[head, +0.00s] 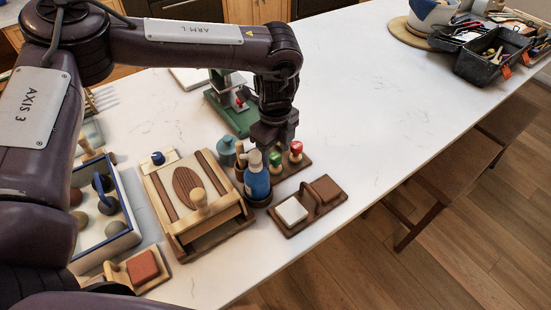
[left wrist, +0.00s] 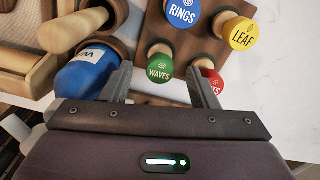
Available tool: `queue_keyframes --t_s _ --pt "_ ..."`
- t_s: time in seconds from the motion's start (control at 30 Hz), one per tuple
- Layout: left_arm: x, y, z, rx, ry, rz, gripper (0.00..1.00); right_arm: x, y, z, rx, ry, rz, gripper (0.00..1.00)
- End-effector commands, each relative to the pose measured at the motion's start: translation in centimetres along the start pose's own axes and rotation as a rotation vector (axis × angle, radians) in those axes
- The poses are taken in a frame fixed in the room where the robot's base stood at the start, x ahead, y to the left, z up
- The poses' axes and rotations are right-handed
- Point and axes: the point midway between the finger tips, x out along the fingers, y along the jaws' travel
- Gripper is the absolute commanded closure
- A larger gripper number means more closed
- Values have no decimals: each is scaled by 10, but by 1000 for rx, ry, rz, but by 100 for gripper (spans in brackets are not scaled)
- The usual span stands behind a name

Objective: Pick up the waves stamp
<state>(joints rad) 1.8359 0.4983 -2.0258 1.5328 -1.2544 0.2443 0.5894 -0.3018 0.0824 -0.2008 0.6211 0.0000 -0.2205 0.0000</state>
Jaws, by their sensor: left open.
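The waves stamp (left wrist: 160,70) has a round green top lettered WAVES and stands upright in a brown rack. In the left wrist view it shows between my left gripper's fingers (left wrist: 159,82), which are open and apart from each other. In the head view the green-topped stamp (head: 276,158) shows just below my left gripper (head: 274,138), with the fingers partly hidden behind things there. I cannot tell whether the fingers touch the stamp. My right gripper is not in view.
Close by are a red stamp (left wrist: 211,82), blue RINGS stamp (left wrist: 182,14), yellow LEAF stamp (left wrist: 240,34) and blue bottle (left wrist: 85,76). A wooden press (head: 190,195) stands left, an ink pad tray (head: 312,205) in front.

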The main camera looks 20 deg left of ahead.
Motion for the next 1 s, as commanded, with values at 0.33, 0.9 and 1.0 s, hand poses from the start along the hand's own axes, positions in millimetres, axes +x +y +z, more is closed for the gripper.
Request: queue_keyframes --t_s 0.33,0.9,1.0 --pt "28 0 0 -1 -1 0 46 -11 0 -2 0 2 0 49" --pt "28 -1 0 -1 0 0 95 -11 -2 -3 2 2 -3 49" --pt "28 -1 0 -1 0 0 95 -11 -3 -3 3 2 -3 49"
